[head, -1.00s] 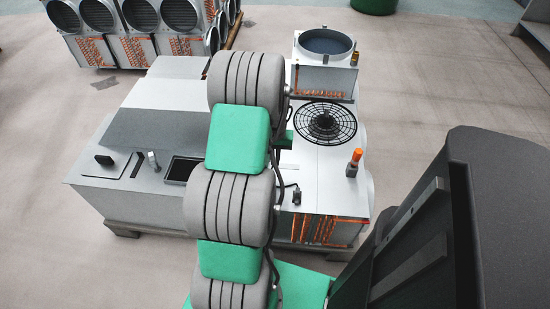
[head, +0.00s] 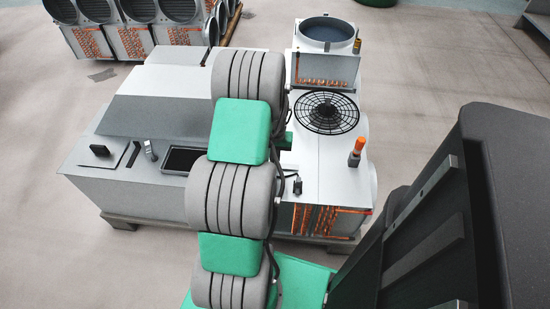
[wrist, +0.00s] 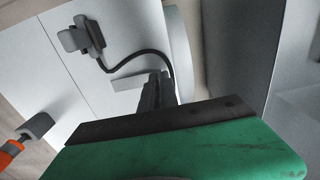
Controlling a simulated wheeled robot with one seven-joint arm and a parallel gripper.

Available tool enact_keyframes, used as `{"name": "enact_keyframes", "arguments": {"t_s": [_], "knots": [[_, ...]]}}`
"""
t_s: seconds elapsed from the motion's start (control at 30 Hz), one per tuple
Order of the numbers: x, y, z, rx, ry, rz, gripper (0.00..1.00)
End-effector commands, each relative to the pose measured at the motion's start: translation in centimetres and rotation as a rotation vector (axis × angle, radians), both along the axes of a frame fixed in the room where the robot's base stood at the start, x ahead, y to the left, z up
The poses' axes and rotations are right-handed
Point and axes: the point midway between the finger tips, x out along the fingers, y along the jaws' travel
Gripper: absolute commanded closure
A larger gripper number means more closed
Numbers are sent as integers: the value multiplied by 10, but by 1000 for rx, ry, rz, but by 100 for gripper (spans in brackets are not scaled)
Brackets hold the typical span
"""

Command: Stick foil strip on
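A thin pale grey strip (wrist: 127,82), possibly the foil strip, shows in the wrist view against the white panel, just left of my dark fingers. I cannot tell whether it lies on the panel or touches the fingers. My gripper (wrist: 160,88) points at the white panel; its fingers overlap in this view, so their opening is unclear. My arm hides the gripper in the head view. The white unit (head: 325,160) carries a round black fan grille (head: 327,112). A grey plug (wrist: 82,36) with a black cable lies on the panel.
An orange-handled tool (head: 356,151) stands on the unit's right side; it also shows in the wrist view (wrist: 12,150). A grey bench (head: 130,187) with a dark tray (head: 184,160) is to the left. Finned units (head: 130,35) stand behind, with open floor around.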

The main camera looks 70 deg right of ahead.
Motion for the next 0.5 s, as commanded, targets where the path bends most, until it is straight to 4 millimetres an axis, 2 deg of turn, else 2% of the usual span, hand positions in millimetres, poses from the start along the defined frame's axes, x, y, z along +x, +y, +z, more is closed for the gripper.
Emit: {"name": "enact_keyframes", "arguments": {"t_s": [0.5], "knots": [[0, 0, -3, 0, 0, 0, 100]]}}
